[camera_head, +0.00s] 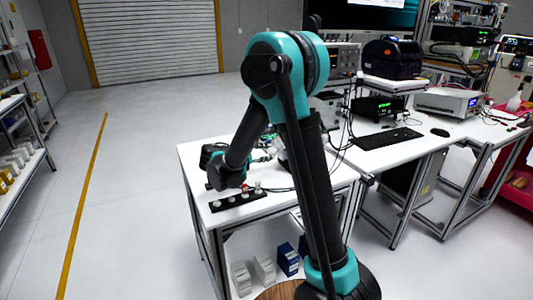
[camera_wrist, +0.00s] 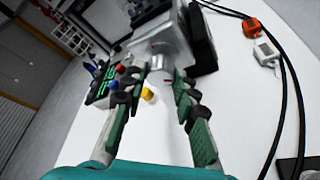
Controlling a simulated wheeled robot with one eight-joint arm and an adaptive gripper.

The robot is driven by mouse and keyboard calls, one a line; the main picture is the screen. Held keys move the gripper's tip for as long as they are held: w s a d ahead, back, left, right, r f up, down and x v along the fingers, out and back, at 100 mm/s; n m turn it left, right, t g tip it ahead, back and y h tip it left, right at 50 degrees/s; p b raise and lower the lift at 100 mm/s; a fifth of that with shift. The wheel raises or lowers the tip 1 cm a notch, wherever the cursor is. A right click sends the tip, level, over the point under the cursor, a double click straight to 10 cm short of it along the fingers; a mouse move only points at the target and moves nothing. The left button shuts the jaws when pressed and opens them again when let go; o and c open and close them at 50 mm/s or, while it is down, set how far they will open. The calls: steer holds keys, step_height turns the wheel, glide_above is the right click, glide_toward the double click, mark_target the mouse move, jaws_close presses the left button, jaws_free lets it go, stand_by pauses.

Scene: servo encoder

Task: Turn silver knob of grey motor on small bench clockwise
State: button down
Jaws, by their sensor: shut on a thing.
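In the wrist view, the grey motor (camera_wrist: 203,55) is at the top centre, a silver and dark body on the white bench (camera_wrist: 240,120). Its silver knob (camera_wrist: 160,62) faces me. My gripper (camera_wrist: 160,76) has its green-padded fingers on either side of the knob, closed on it at the tips; the exact contact is blurred. In the head view, my arm reaches down over the small bench (camera_head: 195,150), and my wrist hides much of the work spot. I cannot make out the knob there.
A green circuit board (camera_wrist: 100,92) with coloured parts and a yellow piece (camera_wrist: 148,94) lie close to the left finger. Black cables (camera_wrist: 282,100) run on the right, near an orange block (camera_wrist: 252,27). A black strip with several pale knobs (camera_head: 237,201) lies along the bench's front.

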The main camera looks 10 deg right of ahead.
steer(key=c, duration=1.2)
jaws_free()
steer(key=shift+o, duration=0.2)
steer(key=shift+a, duration=0.1)
steer(key=v, duration=1.2)
